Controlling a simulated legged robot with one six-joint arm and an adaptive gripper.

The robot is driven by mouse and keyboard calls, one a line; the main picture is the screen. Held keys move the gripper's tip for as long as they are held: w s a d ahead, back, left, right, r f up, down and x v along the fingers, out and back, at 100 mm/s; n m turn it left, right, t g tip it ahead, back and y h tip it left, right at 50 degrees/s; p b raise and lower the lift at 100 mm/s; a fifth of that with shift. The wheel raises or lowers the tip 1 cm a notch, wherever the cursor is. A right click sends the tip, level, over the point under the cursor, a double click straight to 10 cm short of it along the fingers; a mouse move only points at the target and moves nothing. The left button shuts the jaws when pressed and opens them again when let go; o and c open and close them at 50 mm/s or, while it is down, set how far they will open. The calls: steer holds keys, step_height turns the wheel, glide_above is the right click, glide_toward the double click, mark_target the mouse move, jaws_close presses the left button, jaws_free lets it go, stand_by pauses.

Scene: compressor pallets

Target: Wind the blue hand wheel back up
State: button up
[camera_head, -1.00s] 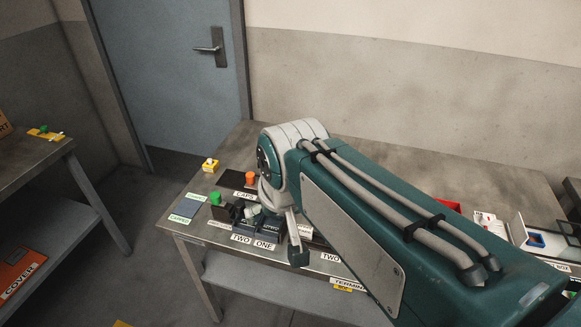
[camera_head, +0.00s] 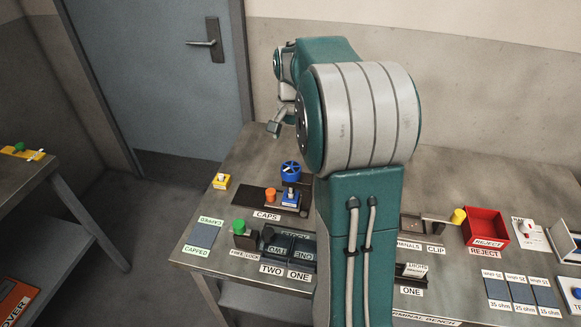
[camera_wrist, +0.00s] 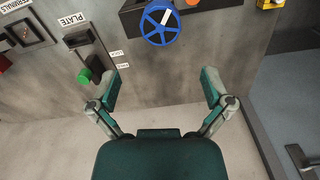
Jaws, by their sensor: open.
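The blue hand wheel (camera_head: 291,169) stands at the back of the dark CAPS fixture (camera_head: 264,196) on the bench. It has a round rim and spokes. In the wrist view the wheel (camera_wrist: 152,31) is at the top centre, with a white mark across one side. My gripper (camera_wrist: 160,88) is open and empty there, its two fingers spread, with the wheel beyond the gap between them. In the head view my gripper (camera_head: 274,126) is above and behind the wheel, apart from it, and partly hidden by my arm.
An orange cap (camera_head: 270,195) and a blue-and-white piece (camera_head: 289,197) are in front of the wheel. A yellow block (camera_head: 221,181) stands to the left, a green knob (camera_head: 239,227) in front. A red REJECT bin (camera_head: 486,228) is to the right. The back of the bench is largely clear.

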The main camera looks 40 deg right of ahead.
mark_target(291, 167)
step_height(291, 167, down, 10)
steer(key=shift+a+f, duration=0.1)
stand_by(0.4)
steer(key=c, duration=1)
